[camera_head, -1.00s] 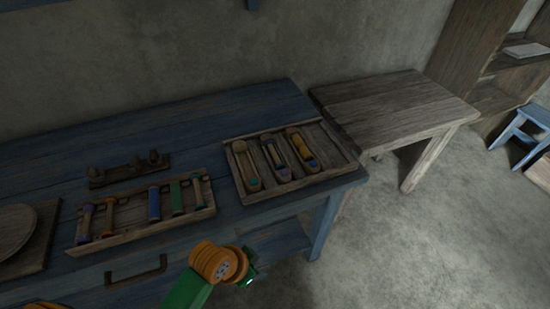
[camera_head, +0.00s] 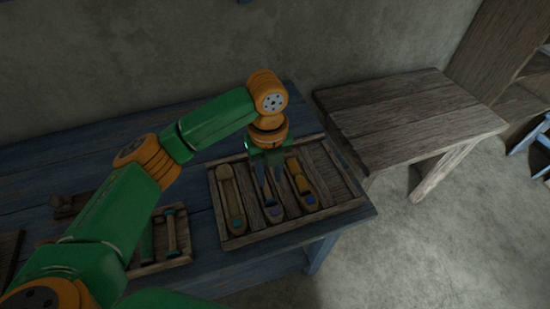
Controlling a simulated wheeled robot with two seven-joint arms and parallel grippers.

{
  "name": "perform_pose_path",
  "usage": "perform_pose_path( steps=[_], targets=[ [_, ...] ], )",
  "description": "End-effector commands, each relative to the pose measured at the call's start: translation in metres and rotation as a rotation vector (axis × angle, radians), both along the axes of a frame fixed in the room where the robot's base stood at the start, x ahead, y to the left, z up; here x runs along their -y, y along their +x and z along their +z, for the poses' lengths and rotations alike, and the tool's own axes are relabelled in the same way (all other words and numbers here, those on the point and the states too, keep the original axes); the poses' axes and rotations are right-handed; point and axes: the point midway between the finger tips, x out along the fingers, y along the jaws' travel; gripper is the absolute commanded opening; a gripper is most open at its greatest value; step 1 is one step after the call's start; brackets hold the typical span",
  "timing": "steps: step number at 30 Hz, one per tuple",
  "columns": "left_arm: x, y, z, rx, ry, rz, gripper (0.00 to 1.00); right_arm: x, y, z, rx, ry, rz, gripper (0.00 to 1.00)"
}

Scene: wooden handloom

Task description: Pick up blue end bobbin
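The shuttle tray (camera_head: 345,204) on the blue table holds three wooden shuttles. The left shuttle (camera_head: 231,200) has a teal end, the middle shuttle (camera_head: 272,208) a blue-looking end, and the right shuttle (camera_head: 300,185) holds yellow and has a purple-blue end. My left gripper (camera_head: 269,158) points down over the far part of the middle shuttle and hides it there. Its fingertips are too dark to show their gap or any contact. A second tray (camera_head: 160,267) with bobbins is mostly hidden behind my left arm; a green bobbin (camera_head: 146,243) and a pale one (camera_head: 171,235) show. My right gripper is out of view.
The blue table (camera_head: 75,150) runs along the wall. A bare wooden table (camera_head: 400,112) stands close on its right. The right end of the shuttle tray has empty slots. Open floor (camera_head: 440,255) lies at the lower right.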

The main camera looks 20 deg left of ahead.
Motion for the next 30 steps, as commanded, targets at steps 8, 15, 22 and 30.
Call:
perform_pose_path(
  steps=[8, 15, 22, 30],
  targets=[
    [-0.002, 0.001, -0.033, -0.004, 0.006, -0.009, 0.33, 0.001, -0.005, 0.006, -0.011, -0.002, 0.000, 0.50],
    [-0.001, 0.002, -0.068, 0.000, 0.005, -0.010, 0.33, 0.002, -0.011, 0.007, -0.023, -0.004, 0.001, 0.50],
    [-0.001, 0.001, -0.070, -0.001, 0.005, -0.010, 0.21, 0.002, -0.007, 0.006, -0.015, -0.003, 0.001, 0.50],
    [-0.001, 0.000, -0.071, -0.004, 0.006, -0.010, 0.00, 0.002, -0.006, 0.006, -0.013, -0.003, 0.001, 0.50]
  ],
)
